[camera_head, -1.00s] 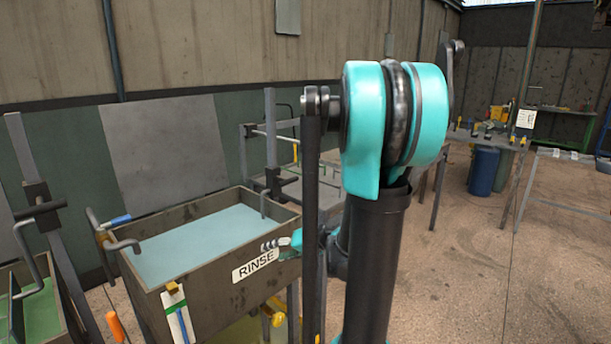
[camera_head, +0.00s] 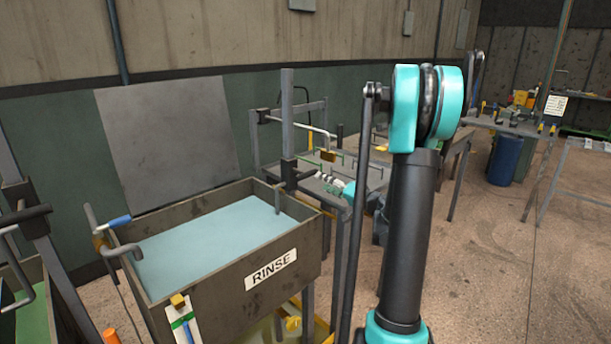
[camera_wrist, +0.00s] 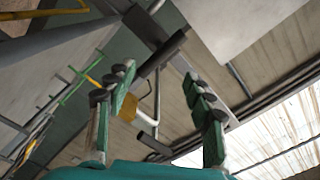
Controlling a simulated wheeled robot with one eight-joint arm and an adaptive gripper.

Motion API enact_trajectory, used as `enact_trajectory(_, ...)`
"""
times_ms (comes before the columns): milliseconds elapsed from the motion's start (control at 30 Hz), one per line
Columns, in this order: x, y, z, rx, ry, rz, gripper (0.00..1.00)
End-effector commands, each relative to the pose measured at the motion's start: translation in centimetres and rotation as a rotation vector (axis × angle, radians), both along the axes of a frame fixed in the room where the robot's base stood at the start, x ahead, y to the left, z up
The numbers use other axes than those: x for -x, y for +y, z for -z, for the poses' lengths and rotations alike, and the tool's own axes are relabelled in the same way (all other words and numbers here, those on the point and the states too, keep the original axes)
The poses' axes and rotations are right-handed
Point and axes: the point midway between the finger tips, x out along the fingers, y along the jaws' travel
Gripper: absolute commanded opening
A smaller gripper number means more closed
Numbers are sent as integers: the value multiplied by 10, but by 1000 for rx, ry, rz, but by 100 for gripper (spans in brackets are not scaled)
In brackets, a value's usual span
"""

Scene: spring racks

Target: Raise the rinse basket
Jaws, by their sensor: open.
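The rinse tank (camera_head: 215,290) is a grimy brown box labelled RINSE, filled with pale blue liquid. No basket shows clearly in it. My gripper (camera_head: 330,182) is just right of the post, below the yellow block, partly hidden by my arm. In the wrist view my gripper (camera_wrist: 157,80) is open and empty. The yellow block (camera_wrist: 126,107) and bent rod show beyond the fingers, apparently untouched.
Another post and a green-filled tank (camera_head: 32,318) are at the far left. A grey table (camera_head: 335,192) stands behind the gripper.

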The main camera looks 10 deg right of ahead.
Motion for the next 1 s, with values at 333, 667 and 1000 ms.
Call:
enact_trajectory(333,-55,41,0,0,1,-3,53)
enact_trajectory(667,-83,61,0,0,0,-1,53)
enact_trajectory(1000,-85,62,0,0,1,1,50)
